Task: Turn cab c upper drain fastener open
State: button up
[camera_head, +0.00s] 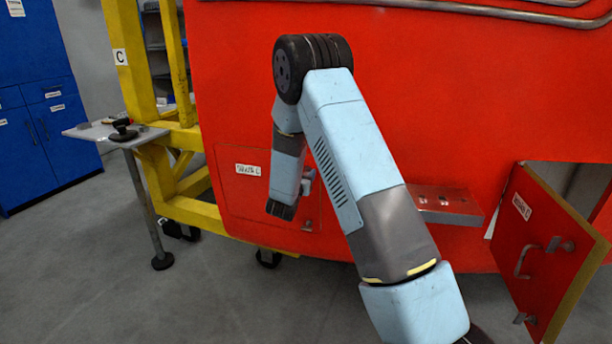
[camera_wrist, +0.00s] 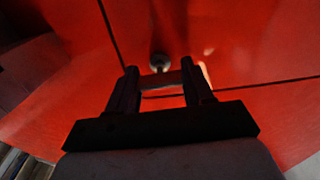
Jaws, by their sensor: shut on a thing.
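The red drain panel (camera_head: 238,197) with its white label (camera_head: 249,170) is set low in the red nosecone. It looks closed in its frame. My gripper (camera_wrist: 160,76) is at the panel, and the fingers are shut on a small bar-like piece, apparently the upper drain fastener. A round grey metal part (camera_wrist: 159,62) shows just beyond the fingertips, close to a panel seam. In the head view my arm hides the gripper's fingertips and most of the upper fastener. A small lower fastener (camera_head: 308,225) shows near the panel's bottom edge.
An open red door (camera_head: 545,255) with a handle hangs out at the right. A red step (camera_head: 448,204) juts from the nosecone beside my arm. A yellow frame (camera_head: 190,212) and a small grey table (camera_head: 105,133) stand at the left. The floor at lower left is clear.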

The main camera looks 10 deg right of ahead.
jog(key=shift+d, duration=0.1)
jog(key=n, duration=0.4)
jog(key=shift+n, duration=0.4)
jog(key=n, duration=0.4)
jog(key=shift+a+n, duration=0.2)
jog(key=shift+n, duration=0.1)
jog(key=n, duration=0.4)
jog(key=shift+f, duration=0.1)
jog(key=shift+a+f+n, duration=0.1)
jog(key=shift+n, duration=2.1)
jog(key=o, duration=1)
jog(key=shift+o, duration=0.2)
